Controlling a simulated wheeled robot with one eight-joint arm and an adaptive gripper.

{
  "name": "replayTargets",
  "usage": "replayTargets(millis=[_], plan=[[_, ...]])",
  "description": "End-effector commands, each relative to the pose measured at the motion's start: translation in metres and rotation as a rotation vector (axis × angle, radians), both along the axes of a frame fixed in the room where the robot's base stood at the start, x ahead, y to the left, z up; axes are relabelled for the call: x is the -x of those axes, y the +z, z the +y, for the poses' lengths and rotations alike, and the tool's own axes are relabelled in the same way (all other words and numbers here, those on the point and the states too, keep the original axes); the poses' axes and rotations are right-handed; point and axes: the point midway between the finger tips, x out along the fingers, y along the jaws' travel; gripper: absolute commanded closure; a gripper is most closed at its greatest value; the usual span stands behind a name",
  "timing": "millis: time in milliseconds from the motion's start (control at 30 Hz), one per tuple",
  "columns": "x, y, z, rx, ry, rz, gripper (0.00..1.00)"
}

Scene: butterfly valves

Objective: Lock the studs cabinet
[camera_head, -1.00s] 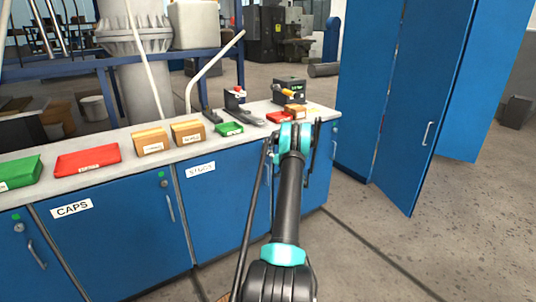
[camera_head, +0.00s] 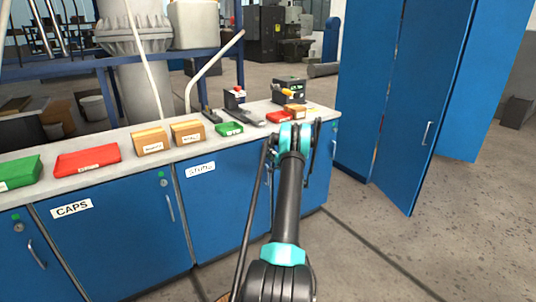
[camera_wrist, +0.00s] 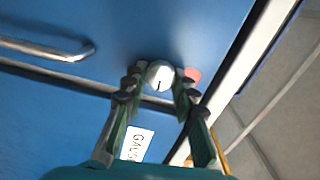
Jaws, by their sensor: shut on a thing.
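The studs cabinet (camera_head: 225,190) is the blue door labelled STUDS under the workbench, right of the CAPS door. It looks closed in the head view, where my arm hides its lock. In the wrist view, a round silver lock (camera_wrist: 160,74) with a dark key slot sits on a blue door. My gripper (camera_wrist: 160,80) has its fingertips on either side of this lock and is shut on it. A red marker (camera_wrist: 193,75) shows beside the lock. A metal door handle (camera_wrist: 50,48) is at the left.
The CAPS cabinet (camera_head: 110,235) has a green marker by its lock. Trays and boxes stand on the worktop (camera_head: 120,172). A tall blue cabinet (camera_head: 425,100) with an open door stands at the right. Floor (camera_head: 430,245) in front of it is clear.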

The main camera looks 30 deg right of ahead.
Motion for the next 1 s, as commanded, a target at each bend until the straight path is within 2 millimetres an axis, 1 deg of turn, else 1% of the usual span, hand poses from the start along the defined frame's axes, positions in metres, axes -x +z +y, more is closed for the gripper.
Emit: replayTargets(millis=[300,767,800,933,967,1000], plan=[[0.0004,-0.0006,-0.0015,-0.092,-0.003,0.012,1.0],[0.0004,-0.0007,-0.0016,-0.103,-0.003,0.013,1.0],[0.0004,-0.0007,-0.0016,-0.103,-0.003,0.013,0.71],[0.0003,-0.0006,-0.0013,-0.103,-0.002,0.012,0.54],[0.0004,-0.0006,-0.0011,-0.103,-0.002,0.012,0.52],[0.0003,-0.0006,-0.001,-0.103,-0.002,0.012,0.52]])
